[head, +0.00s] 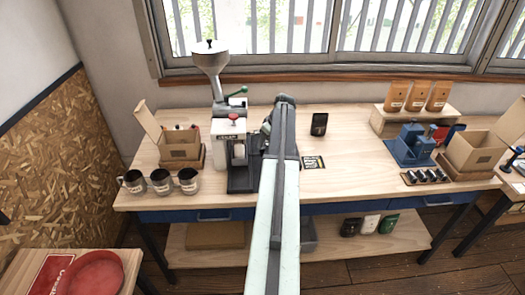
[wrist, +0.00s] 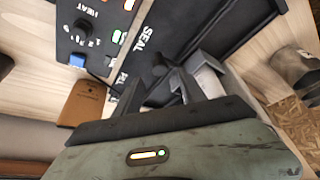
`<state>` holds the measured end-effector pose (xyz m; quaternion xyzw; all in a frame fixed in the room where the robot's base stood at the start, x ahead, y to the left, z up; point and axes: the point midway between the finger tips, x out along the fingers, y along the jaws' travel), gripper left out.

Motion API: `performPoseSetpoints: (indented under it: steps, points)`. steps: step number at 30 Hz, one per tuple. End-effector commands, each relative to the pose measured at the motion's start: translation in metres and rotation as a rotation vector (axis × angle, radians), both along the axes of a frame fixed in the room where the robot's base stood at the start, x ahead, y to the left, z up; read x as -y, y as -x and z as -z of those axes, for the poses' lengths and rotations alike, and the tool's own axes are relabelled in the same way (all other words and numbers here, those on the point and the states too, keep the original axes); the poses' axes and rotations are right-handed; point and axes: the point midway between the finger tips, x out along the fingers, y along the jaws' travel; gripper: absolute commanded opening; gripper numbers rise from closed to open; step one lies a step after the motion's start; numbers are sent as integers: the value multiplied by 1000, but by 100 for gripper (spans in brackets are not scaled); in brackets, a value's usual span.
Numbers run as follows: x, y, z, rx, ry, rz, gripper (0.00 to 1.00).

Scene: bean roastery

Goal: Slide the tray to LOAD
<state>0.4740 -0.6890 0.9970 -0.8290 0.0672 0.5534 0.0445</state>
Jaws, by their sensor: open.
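The packing machine (head: 229,130) stands on the bench left of my arm, with a funnel on top and a black base. In the wrist view its black track (wrist: 215,30) reads SEAL, and another label is partly covered by a finger. A pale grey block (wrist: 208,76), perhaps part of the tray, sits beside the right finger. I cannot make out the tray's outline or a LOAD mark. My gripper (wrist: 160,88) is open over the track, a small dark piece showing between its fingers; contact is unclear. In the head view my arm hides the gripper.
Several dark mugs (head: 161,181) and an open carton (head: 180,147) stand left of the machine. A blue stand (head: 411,147) is farther right. The bench (head: 345,185) is mostly clear between card and stand.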

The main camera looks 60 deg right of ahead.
Motion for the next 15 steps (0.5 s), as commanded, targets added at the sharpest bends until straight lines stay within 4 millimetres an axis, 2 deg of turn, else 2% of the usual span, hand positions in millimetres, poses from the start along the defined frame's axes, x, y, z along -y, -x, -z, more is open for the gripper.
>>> performPoseSetpoints:
  steps: [1,6,15]
  points:
    - [1,-4,18,0,0,-1,48]
    - [3,-15,43,0,0,0,48]
    - [3,-18,44,-1,-1,1,48]
